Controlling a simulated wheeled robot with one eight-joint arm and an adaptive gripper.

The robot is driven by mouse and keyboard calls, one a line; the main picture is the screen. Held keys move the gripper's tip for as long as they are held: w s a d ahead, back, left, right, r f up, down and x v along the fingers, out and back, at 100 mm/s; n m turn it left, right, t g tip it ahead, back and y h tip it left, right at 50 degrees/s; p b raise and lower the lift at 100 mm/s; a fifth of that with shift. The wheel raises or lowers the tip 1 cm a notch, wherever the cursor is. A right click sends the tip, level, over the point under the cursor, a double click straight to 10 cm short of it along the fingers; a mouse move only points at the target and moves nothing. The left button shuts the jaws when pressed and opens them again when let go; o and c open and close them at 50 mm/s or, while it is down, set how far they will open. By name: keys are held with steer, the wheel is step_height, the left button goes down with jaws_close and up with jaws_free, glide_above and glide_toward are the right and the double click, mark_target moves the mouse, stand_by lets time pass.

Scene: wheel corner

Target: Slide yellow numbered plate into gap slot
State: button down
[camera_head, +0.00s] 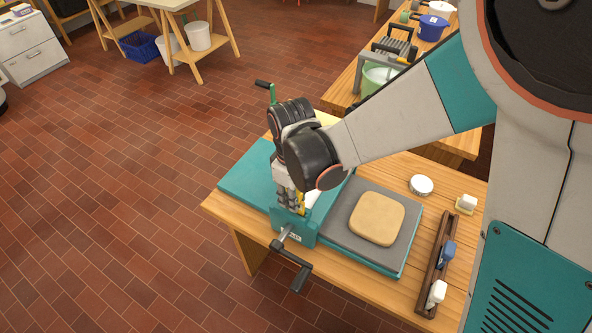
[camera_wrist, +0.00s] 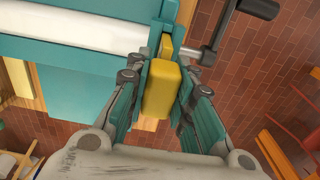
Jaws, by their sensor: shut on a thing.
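A yellow plate (camera_wrist: 160,92) is between the teal fingers of my gripper (camera_wrist: 160,105) in the wrist view. The gripper is shut on it. A narrower yellow part (camera_wrist: 166,45) shows just beyond it, between the teal walls of the roller's end housing (camera_wrist: 143,9); I cannot tell whether it belongs to the same plate or how deep it sits. No number is readable. In the head view my gripper (camera_head: 290,200) points down at the housing (camera_head: 291,228), and only a sliver of yellow shows. The gap slot is mostly hidden by the gripper and plate.
A white roller (camera_wrist: 75,40) runs left from the housing. A crank handle (camera_head: 292,262) sticks out in front. A tan slab (camera_head: 377,218) lies on a grey board (camera_head: 345,227). A wooden rack (camera_head: 432,270) with blue and white pieces and a round white lid (camera_head: 421,185) are at right.

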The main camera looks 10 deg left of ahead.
steer(key=shift+f+b, duration=0.65)
steer(key=shift+f, duration=0.15)
steer(key=c, duration=1.3)
jaws_free()
steer(key=shift+r, duration=0.2)
